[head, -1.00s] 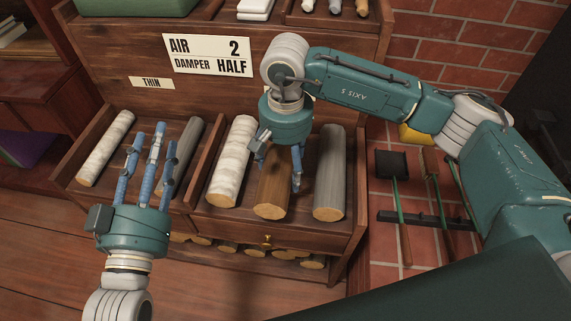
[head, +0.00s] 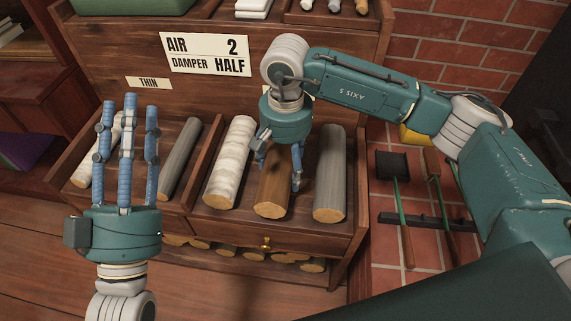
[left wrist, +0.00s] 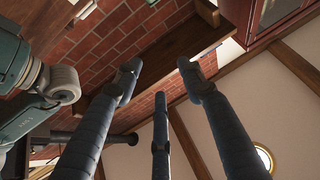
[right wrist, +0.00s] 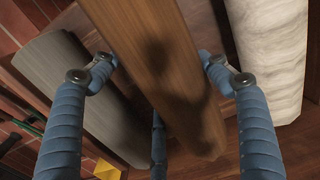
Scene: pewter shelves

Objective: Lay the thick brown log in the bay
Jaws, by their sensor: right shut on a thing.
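The thick brown log (head: 271,196) lies lengthwise in the right compartment of the wooden shelf, between a white birch log (head: 230,165) and a grey log (head: 330,175). My right gripper (head: 279,176) comes down over it from above and is shut on it, a finger on each side. In the right wrist view the brown log (right wrist: 150,60) runs between the fingers. Whether it touches the shelf board is hidden. My left gripper (head: 129,108) is open and empty, fingers pointing up, in front of the left compartment.
The left compartment, under a THIN label (head: 149,83), holds a pale log (head: 85,172) and a thinner grey log (head: 179,160). A wooden divider (head: 205,160) separates the compartments. Several logs are stacked below.

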